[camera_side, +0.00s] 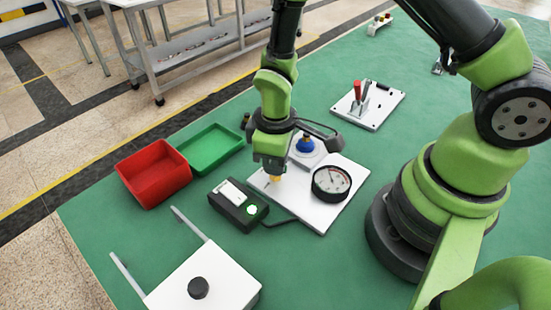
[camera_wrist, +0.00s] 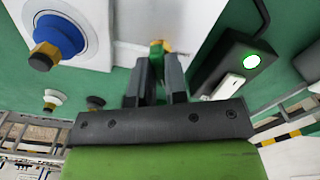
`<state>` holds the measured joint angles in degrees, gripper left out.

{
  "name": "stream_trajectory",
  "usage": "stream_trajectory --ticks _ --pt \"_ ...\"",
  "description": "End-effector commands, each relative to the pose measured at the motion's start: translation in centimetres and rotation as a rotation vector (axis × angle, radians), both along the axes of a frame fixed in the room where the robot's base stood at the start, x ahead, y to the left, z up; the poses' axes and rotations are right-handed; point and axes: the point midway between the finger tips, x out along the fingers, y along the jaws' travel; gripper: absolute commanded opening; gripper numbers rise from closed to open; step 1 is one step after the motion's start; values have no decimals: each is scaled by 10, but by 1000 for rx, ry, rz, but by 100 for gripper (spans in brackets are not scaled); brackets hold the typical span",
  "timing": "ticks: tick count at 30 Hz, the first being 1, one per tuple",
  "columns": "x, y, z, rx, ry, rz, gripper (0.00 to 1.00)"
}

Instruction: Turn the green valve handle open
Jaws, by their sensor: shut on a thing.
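My gripper (camera_side: 271,165) points down over the white board (camera_side: 315,213) and is shut on the valve handle. In the wrist view the two dark fingers of my gripper (camera_wrist: 159,62) stand on either side of the green valve handle (camera_wrist: 157,43), with brass-yellow showing beside it. In the side view only a small yellow brass part of the valve (camera_side: 276,179) shows under the fingertips; the handle is hidden by the gripper. The handle's turned angle cannot be told.
A round dial gauge (camera_side: 331,182) and a blue knob (camera_side: 305,145) are close to my gripper. A black box with a lit green button (camera_side: 252,210) is in front. Red (camera_side: 150,197) and green (camera_side: 236,139) trays stand left.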

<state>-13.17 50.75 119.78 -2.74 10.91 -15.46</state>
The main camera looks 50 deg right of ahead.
Motion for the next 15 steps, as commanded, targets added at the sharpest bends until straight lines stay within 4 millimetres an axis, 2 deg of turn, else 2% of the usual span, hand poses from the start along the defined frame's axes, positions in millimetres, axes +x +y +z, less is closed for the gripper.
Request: stream_trajectory --ticks 6,15 --pt "-1 -1 0 -1 2 -190 0" --pt "-1 -1 0 -1 3 -378 0"
